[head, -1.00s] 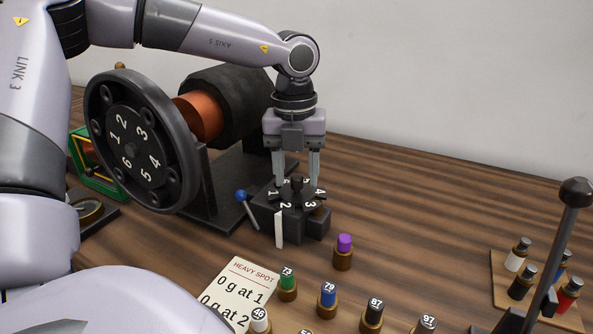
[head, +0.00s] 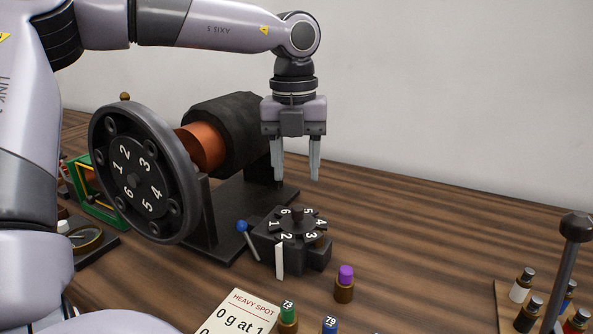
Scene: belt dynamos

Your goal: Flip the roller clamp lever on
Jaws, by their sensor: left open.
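A short lever with a blue ball knob (head: 242,227) leans up and left beside a dark block (head: 268,252) that carries a numbered star-shaped dial (head: 297,222). A tall black lever with a round knob (head: 576,228) stands at the right edge, its base cut off by the frame. No label shows which one is the roller clamp lever. My left gripper (head: 296,172) is open and empty, pointing down above and behind the dial, clear of it and of both levers. My right gripper is not in view.
A large numbered wheel (head: 133,180) with a copper-coloured shaft (head: 203,146) and dark roller (head: 232,132) stands left of my gripper. Small bottles (head: 521,285) stand at right. The table's back right is clear.

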